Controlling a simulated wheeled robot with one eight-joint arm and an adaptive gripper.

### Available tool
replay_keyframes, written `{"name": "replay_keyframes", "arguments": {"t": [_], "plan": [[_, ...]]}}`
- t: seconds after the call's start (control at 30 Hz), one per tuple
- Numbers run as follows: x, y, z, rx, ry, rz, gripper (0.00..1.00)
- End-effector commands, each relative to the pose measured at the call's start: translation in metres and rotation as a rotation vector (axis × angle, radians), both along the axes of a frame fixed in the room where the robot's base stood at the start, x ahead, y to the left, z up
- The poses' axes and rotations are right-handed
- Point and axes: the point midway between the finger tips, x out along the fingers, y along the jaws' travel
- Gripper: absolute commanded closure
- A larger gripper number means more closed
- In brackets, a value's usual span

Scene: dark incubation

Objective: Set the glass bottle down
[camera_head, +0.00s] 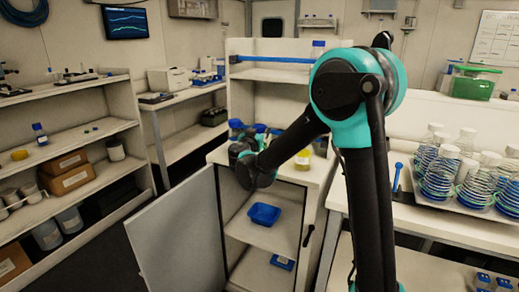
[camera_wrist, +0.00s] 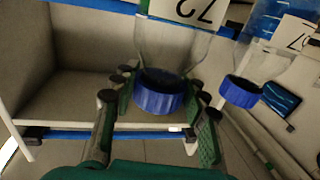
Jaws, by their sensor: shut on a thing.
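The glass bottle (camera_wrist: 172,48) is clear, with a blue cap (camera_wrist: 158,96) and a pale label, and appears upside down in the wrist view. My gripper (camera_wrist: 160,84) is shut around its cap end, one finger on each side. In the head view my gripper (camera_head: 243,152) is over the left front part of the white cabinet's top (camera_head: 318,176). There the held bottle is hard to make out behind the gripper and arm. I cannot tell whether its base touches a surface.
A second blue-capped bottle (camera_wrist: 241,91) stands close beside the held one. The cabinet door (camera_head: 180,240) hangs open; a blue tray (camera_head: 264,214) sits inside. Several flasks (camera_head: 440,170) crowd the right bench.

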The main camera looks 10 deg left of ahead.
Motion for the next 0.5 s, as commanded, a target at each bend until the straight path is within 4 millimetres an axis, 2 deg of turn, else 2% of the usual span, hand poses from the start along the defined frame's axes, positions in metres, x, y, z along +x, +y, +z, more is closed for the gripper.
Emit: {"name": "replay_keyframes", "arguments": {"t": [0.03,0.13,0.5], "plan": [[0.0000,0.0001,0.0000,0.000,0.000,0.000,0.87],[-0.0001,0.0001,0.0000,0.000,0.000,0.000,1.00],[-0.0001,0.0001,0.0006,0.000,0.000,0.000,1.00]]}}
